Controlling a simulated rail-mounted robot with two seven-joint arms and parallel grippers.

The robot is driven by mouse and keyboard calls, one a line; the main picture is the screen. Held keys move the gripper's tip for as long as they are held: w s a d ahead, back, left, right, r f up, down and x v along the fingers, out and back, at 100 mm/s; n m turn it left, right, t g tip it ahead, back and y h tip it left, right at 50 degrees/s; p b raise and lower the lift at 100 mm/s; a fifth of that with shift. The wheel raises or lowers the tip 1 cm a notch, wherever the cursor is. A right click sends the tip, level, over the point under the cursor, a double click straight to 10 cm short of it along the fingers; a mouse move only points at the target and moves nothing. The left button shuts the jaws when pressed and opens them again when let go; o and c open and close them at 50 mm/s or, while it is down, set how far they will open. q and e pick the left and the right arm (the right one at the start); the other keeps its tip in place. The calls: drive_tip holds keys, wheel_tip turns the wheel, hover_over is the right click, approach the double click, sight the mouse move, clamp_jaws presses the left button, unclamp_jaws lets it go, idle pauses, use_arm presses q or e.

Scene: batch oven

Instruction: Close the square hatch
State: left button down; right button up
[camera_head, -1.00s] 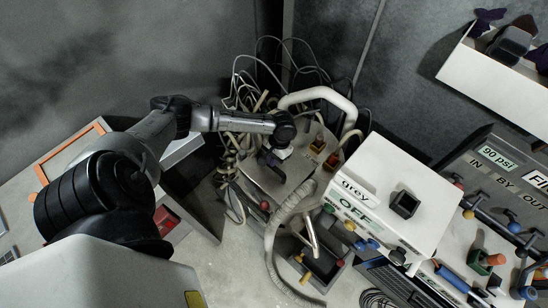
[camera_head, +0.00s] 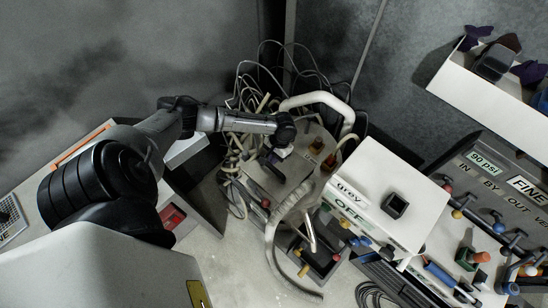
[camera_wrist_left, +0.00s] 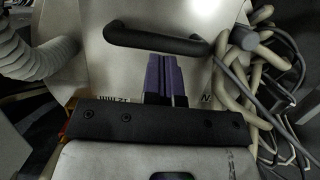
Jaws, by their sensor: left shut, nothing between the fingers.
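A pale grey panel with a black bar handle, which looks like the square hatch, fills the middle of the left wrist view (camera_wrist_left: 90,60). In the head view its pale top (camera_head: 263,184) lies under my left gripper, partly hidden by the arm. My left gripper (camera_head: 274,160) is shut and empty. In the left wrist view its purple fingers (camera_wrist_left: 162,78) point at the panel, with the tips just beside the black handle (camera_wrist_left: 155,38). I cannot tell whether they touch it. How far the hatch stands open is not clear. My right gripper is not in view.
Tangled pale hoses and cables (camera_head: 237,160) lie left of and behind the machine. A ribbed hose (camera_head: 272,240) hangs in front. A white box marked "grey OFF" (camera_head: 372,190) stands close on the right. A valve panel (camera_head: 500,200) is farther right.

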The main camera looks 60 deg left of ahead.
use_arm(q)
drive_tip(key=d+p+v, duration=0.1)
drive_tip(key=v, duration=0.9)
drive_tip(key=shift+s+a+r, duration=0.25)
drive_tip(key=shift+a+r, duration=0.1)
drive_tip(key=shift+r, duration=0.15)
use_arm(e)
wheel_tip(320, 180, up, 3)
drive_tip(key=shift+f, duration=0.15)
